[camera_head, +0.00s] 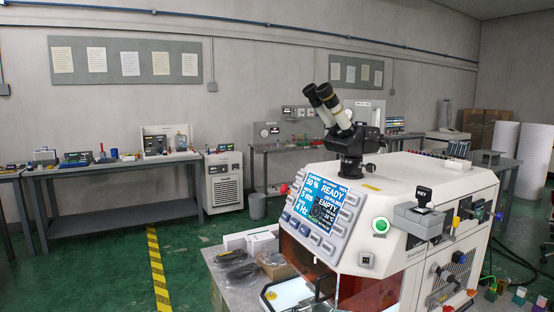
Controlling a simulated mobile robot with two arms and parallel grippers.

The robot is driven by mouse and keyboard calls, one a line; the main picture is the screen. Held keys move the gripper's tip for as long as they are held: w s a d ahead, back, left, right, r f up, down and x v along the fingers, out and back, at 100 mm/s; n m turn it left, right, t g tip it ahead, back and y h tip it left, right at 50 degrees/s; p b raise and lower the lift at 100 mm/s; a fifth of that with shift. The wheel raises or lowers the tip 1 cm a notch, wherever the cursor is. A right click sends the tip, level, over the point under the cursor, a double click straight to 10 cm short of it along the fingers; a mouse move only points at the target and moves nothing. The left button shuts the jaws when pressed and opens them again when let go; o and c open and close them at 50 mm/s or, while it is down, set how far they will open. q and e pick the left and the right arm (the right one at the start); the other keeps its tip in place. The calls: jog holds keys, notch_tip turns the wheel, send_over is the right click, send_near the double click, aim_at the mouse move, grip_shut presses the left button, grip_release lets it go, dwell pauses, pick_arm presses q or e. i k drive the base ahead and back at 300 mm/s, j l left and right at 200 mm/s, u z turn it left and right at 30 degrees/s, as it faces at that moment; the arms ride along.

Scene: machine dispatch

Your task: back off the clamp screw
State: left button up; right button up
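A white bench machine (430,185) with a binocular microscope (350,130) on top stands at the right. Its blue screen (318,204) reads READY and EMPTY. A grey block with a black part labelled KEY (422,198) sits on its front right corner, near a lit green button (380,225). The machine's right side carries several knobs, plugs and coloured fittings (468,212). I cannot tell which part, if any, is the clamp screw. Neither of my grippers shows in the head view.
Small boxes (262,243) and bundled black cables (238,268) lie on the bench left of the machine. A long workbench (110,170) with tools stands at the far left wall, with a grey bin (256,206) further right. The green floor with striped tape (157,268) is clear at left.

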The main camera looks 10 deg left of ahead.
aim_at(370, 167)
jog(key=i+l+u, duration=0.1)
jog(key=l+u, duration=0.3)
jog(key=l, duration=0.15)
jog(key=l+u, duration=0.35)
jog(key=l, duration=0.25)
jog(key=l+u, duration=0.4)
jog(key=l, duration=0.15)
jog(key=k+l+u, duration=0.2)
jog(key=l+u, duration=0.2)
jog(key=l, duration=0.15)
